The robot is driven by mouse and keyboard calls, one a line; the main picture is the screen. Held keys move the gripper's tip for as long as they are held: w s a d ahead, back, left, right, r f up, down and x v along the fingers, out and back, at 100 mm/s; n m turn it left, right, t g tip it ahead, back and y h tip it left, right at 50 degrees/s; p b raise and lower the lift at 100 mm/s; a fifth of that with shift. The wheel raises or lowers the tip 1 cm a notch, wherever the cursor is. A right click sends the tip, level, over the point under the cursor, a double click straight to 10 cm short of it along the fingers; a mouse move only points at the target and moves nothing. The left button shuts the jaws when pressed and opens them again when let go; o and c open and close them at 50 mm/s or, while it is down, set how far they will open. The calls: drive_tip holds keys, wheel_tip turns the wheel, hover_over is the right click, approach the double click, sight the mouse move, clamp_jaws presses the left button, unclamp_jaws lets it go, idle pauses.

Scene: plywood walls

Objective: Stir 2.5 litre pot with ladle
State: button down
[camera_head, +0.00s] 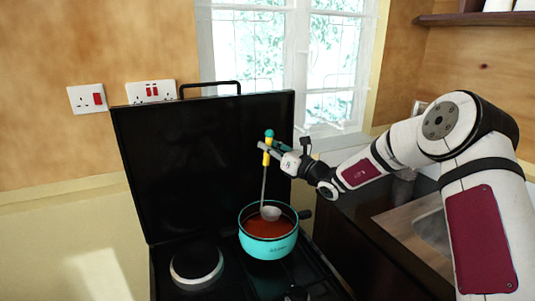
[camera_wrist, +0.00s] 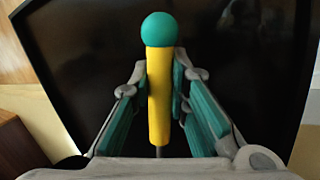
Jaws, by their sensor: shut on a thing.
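The 2.5 litre pot (camera_head: 268,247) is turquoise and stands on the stove at the right, with red-brown contents and a dark handle on its right side. The ladle (camera_head: 264,183) is upright, with its grey bowl inside the pot at the contents' surface. Its yellow handle ends in a teal ball and also shows in the wrist view (camera_wrist: 159,95). My gripper (camera_head: 268,152) is shut on the yellow handle, above the pot. In the wrist view the teal-padded fingers (camera_wrist: 160,100) stand on both sides of the handle.
The black stove lid (camera_head: 190,160) stands raised behind the pot. A bare hotplate (camera_head: 196,265) is left of the pot. A dark counter with a metal sink (camera_head: 430,230) lies to the right. A window (camera_head: 290,60) and wall sockets (camera_head: 150,92) are behind.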

sight(270, 136)
drive_tip(key=shift+w+d+r, duration=0.1)
drive_tip(key=shift+w+r, duration=0.05)
drive_tip(key=shift+r, duration=0.7)
drive_tip(key=shift+w+d+r, duration=0.1)
drive_tip(key=shift+r, duration=0.75)
drive_tip(key=shift+r+p, duration=0.5)
drive_tip(key=shift+r, duration=1.95)
